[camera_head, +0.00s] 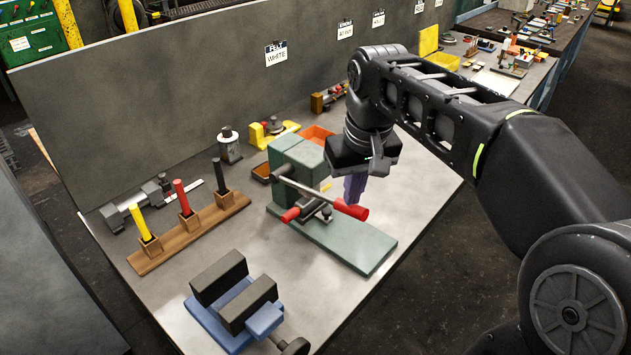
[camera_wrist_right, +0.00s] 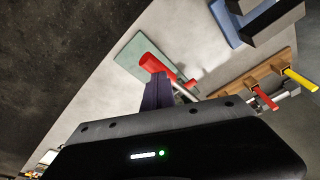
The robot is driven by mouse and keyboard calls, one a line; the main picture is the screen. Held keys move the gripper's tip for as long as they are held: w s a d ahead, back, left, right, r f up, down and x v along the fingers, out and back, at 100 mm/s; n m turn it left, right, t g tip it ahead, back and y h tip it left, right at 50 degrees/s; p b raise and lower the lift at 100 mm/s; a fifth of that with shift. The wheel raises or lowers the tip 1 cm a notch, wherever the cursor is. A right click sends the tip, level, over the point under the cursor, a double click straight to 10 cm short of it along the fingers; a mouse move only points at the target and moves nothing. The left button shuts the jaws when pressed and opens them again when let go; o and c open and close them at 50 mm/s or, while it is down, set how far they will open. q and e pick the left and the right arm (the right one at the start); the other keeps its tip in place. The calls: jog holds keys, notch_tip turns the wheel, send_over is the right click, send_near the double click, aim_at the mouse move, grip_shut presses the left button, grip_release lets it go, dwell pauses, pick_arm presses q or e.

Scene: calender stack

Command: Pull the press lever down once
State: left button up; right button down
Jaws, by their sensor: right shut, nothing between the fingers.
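The press (camera_head: 300,168) is a green block on a flat green base (camera_head: 355,240), in the middle of the bench. Its lever is a grey bar (camera_head: 312,190) that slopes slightly down to a red grip (camera_head: 350,209); a second red grip (camera_head: 290,215) shows lower left. My right gripper (camera_head: 354,190) points down just behind the nearer red grip, its purple fingers shut and empty. In the right wrist view the fingers (camera_wrist_right: 157,92) overlap the end of the red grip (camera_wrist_right: 152,66); I cannot tell whether they touch. My left gripper is not in view.
A blue vise (camera_head: 265,320) with dark jaws stands in front of the press. A wooden rack (camera_head: 190,235) with yellow, red and black handles is at left. An orange tray (camera_head: 316,134) lies behind the press. The bench's right edge is close to the green base.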

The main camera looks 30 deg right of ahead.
aim_at(356, 207)
jog(key=shift+s+f, duration=0.15)
jog(key=shift+f, duration=0.25)
jog(key=shift+s+f+b, duration=0.15)
jog(key=shift+f+b, duration=0.75)
jog(key=shift+b, duration=0.05)
jog(key=shift+s+d+f+b, duration=0.1)
jog(key=shift+f+b, duration=0.7)
jog(key=shift+f, duration=0.35)
